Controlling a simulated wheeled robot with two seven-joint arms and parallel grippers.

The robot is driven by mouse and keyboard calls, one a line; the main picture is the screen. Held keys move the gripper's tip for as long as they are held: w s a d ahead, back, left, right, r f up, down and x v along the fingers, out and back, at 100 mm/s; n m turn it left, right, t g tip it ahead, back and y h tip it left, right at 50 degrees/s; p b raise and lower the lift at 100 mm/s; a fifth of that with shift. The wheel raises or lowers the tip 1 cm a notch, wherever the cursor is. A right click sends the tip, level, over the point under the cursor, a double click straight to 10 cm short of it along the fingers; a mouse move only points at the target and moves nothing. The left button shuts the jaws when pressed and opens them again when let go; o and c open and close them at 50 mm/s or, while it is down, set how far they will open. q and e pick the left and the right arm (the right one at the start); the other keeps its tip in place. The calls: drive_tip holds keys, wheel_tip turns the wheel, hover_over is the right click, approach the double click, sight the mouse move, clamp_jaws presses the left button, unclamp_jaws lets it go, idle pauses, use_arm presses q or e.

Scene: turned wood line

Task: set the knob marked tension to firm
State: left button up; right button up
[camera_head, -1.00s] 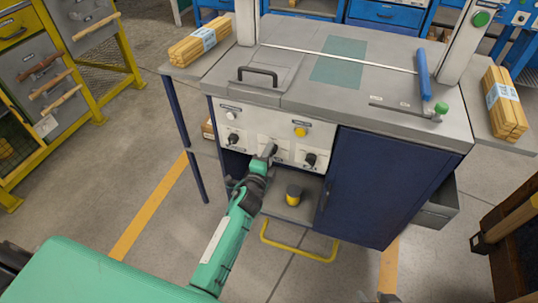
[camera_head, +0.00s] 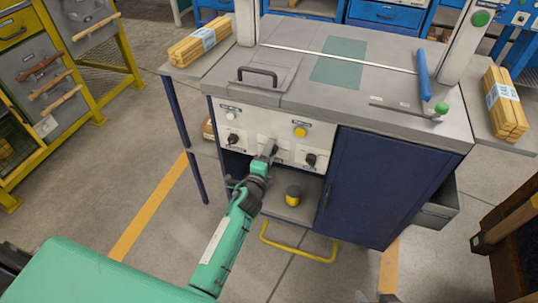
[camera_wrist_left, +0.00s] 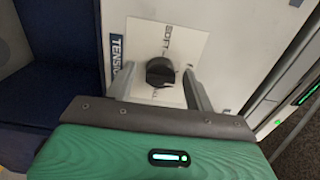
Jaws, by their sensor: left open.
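The tension knob (camera_wrist_left: 160,72) is a dark round knob on a white plate in the left wrist view. The word TENSION runs along the plate's left side and SOFT reads above the knob. I cannot tell clearly which way its pointer faces, and no "firm" mark is readable. My left gripper (camera_wrist_left: 158,80) is open, one finger on each side of the knob, with gaps between. In the head view my left gripper (camera_head: 268,150) reaches the middle of the white panel (camera_head: 255,124) and covers the knob. My right gripper is not in view.
Other controls sit close by: a dark knob (camera_head: 310,159) to the right, a yellow button (camera_head: 300,132) above, and a black knob (camera_head: 233,138) to the left. A black-and-yellow object (camera_head: 293,196) stands on the shelf below. A yellow rail (camera_head: 298,248) crosses low in front.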

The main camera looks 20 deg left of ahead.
use_arm(q)
drive_tip(key=s, duration=1.4)
drive_tip(key=shift+a+p, duration=0.25)
drive_tip(key=shift+p, duration=0.1)
use_arm(e)
drive_tip(key=shift+s+d+g+h, duration=0.3)
drive_tip(key=shift+s+d+g, duration=0.25)
drive_tip(key=shift+d, duration=0.15)
use_arm(q)
drive_tip(key=shift+w, duration=0.1)
